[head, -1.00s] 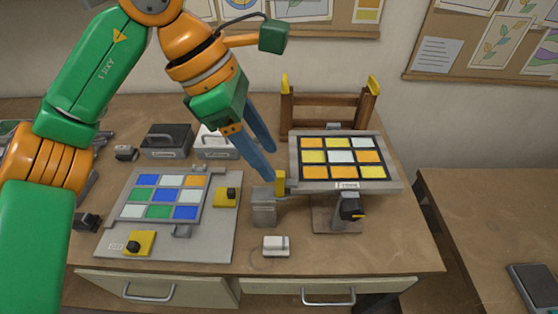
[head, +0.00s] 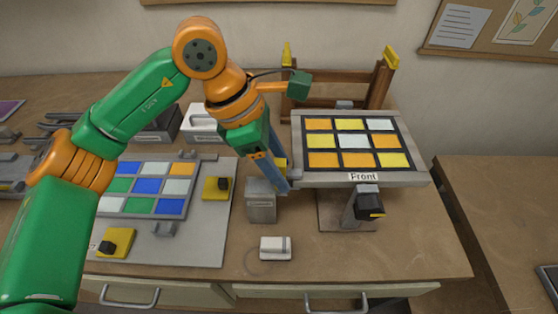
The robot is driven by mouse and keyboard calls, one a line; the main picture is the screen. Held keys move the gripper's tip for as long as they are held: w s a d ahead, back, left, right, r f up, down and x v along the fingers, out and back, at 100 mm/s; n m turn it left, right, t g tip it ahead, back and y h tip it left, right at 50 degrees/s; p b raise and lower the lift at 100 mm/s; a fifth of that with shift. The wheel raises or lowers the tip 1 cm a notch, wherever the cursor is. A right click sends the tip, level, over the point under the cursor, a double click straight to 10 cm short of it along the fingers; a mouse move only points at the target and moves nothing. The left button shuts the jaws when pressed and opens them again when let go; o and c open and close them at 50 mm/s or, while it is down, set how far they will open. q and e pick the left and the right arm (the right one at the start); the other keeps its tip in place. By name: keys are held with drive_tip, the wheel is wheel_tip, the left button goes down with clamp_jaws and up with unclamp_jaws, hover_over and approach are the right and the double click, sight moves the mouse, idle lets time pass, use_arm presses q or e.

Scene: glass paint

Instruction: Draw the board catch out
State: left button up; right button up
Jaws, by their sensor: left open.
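The board catch seems to be the small yellow tab (head: 281,164) at the left edge of the tilted board holder, above a grey metal block (head: 261,203); my gripper partly hides it. The grey holder frame (head: 414,176), labelled "Front", bears a panel (head: 352,140) of orange, yellow and white squares on a stand (head: 350,207). My left gripper (head: 280,188) is open, its blue fingers pointing down at the catch, close to the holder's left corner. I cannot tell whether the fingers touch the catch. My right gripper is not in view.
A grey board (head: 213,250) with a blue, green and white panel and yellow clamps (head: 216,189) lies at left. A small white box (head: 275,248) lies in front. A wooden rack (head: 379,84) with yellow tips stands behind the holder. The table's right front is bare.

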use_arm(q)
clamp_jaws()
idle(1.4)
